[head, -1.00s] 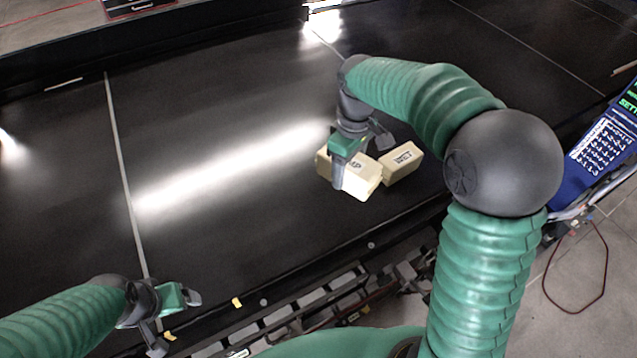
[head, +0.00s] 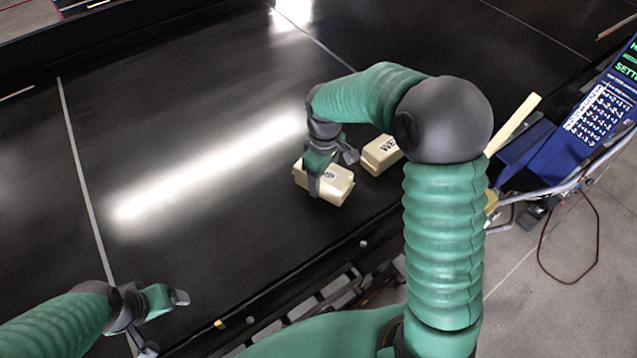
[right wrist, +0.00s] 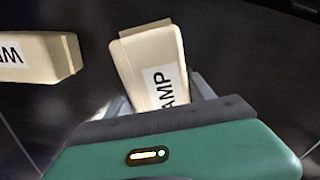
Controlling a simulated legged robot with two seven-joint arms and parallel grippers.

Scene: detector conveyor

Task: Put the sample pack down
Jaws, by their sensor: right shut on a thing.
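The sample pack (head: 337,188) is a cream block with a dark-lettered white label. Its label reads "AMP" in the right wrist view (right wrist: 150,55). My right gripper (head: 328,172) is shut on it from above, and its fingers hide part of the pack. The pack is at or just above the black conveyor belt (head: 220,240); I cannot tell if it touches. My left gripper (head: 165,322) is open and empty at the lower left, over the near edge of the belt.
A blue console (head: 560,150) with a lit screen stands at the right. The belt left of the pack is clear.

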